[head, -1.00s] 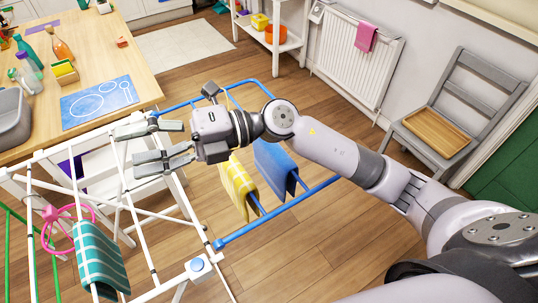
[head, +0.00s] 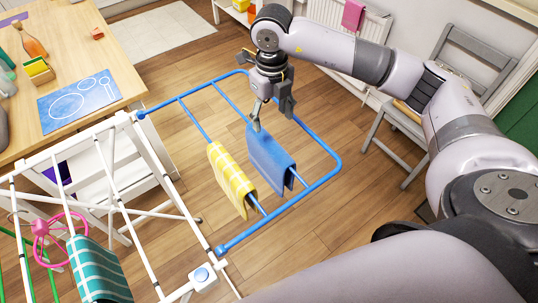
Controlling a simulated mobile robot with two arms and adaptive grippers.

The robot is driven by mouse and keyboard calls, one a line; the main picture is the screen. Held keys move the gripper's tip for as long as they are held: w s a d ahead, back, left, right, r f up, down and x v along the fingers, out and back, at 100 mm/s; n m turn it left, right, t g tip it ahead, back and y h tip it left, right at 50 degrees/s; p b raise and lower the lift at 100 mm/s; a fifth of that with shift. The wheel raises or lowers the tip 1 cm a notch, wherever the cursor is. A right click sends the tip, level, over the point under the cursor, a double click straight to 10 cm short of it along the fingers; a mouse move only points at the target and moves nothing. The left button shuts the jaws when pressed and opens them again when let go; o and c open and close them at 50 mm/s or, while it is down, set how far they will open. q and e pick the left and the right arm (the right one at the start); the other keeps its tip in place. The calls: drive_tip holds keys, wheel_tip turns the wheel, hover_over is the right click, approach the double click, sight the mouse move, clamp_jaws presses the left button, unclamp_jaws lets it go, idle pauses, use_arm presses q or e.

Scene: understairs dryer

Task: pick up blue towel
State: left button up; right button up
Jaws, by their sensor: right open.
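The blue towel (head: 270,162) hangs folded over a blue bar of the drying rack's extended wing (head: 330,185). My right gripper (head: 271,113) points down at the towel's far end, with its fingers apart. One fingertip overlaps the towel's upper edge in the picture; I cannot tell whether it touches. The other finger is to the right, in front of the far bar area. My left gripper is not in view.
A yellow checked towel (head: 231,176) hangs just left of the blue one. A teal striped towel (head: 97,270) hangs on the white rack frame (head: 140,225). A wooden table (head: 85,60) stands at left, and a grey chair (head: 440,95) at right.

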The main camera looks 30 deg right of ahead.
sight(269, 141)
wheel_tip(269, 141, down, 7)
drive_tip(key=shift+f+p, duration=0.1)
drive_tip(key=shift+p, duration=0.7)
drive_tip(key=shift+a+f+p, duration=0.15)
drive_tip(key=shift+f+p, duration=0.2)
drive_tip(key=shift+f, duration=0.15)
drive_tip(key=f, duration=0.1)
drive_tip(key=f+p, duration=0.1)
drive_tip(key=f, duration=0.1)
drive_tip(key=shift+s+a+f+p, duration=0.1)
drive_tip(key=shift+a+f+p, duration=0.1)
drive_tip(key=shift+f+p, duration=0.1)
drive_tip(key=shift+f, duration=0.5)
clamp_jaws()
